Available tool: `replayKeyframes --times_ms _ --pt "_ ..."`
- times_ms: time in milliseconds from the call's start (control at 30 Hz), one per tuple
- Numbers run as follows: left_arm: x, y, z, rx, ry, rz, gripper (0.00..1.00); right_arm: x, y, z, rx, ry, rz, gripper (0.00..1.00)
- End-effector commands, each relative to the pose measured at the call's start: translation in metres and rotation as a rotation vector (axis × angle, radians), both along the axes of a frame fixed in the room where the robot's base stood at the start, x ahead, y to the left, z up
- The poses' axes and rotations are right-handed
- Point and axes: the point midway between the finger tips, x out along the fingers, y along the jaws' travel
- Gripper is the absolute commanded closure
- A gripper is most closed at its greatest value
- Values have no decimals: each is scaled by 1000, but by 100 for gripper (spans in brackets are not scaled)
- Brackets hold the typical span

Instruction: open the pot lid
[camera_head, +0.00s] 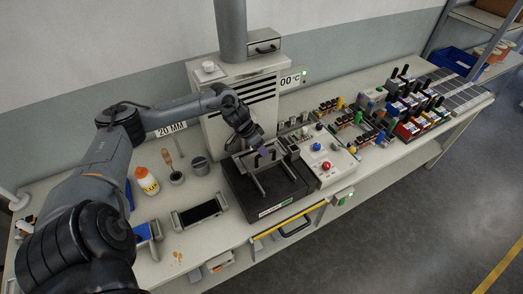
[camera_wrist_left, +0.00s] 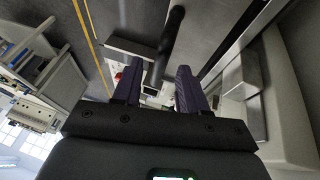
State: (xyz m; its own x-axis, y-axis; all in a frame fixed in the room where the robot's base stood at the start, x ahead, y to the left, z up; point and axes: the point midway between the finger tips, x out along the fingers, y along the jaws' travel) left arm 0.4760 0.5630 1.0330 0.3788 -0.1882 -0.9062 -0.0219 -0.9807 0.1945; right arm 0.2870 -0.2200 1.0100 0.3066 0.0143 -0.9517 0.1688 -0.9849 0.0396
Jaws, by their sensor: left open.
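The pot station is a dark block (camera_head: 242,206) in the middle of the bench, with metal bars and a grey metal housing on its top. My left gripper (camera_head: 262,157), with purple fingers, reaches down over the back part of this block. In the left wrist view the two fingers (camera_wrist_left: 158,82) stand apart with a gap between them. A black rod-like handle (camera_wrist_left: 172,35) runs ahead of the gap. I cannot tell whether it touches a finger. The lid's edge is hard to make out behind the gripper. My right gripper is not seen.
A tall vented grey unit (camera_head: 243,100) stands behind the pot. A control panel with a red button (camera_head: 326,166) is to its right. Connector racks fill the right side.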

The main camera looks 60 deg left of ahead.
Motion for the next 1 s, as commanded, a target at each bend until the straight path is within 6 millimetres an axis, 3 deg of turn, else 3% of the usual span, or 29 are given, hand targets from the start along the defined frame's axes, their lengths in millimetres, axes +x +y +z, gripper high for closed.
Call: replayKeyframes --times_ms 433,700,1000 --pt "3 -2 -7 0 1 0 58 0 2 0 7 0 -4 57" --pt "3 -2 -7 0 1 0 98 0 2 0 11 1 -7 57" --pt "3 -2 -7 0 1 0 100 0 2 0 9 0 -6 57"
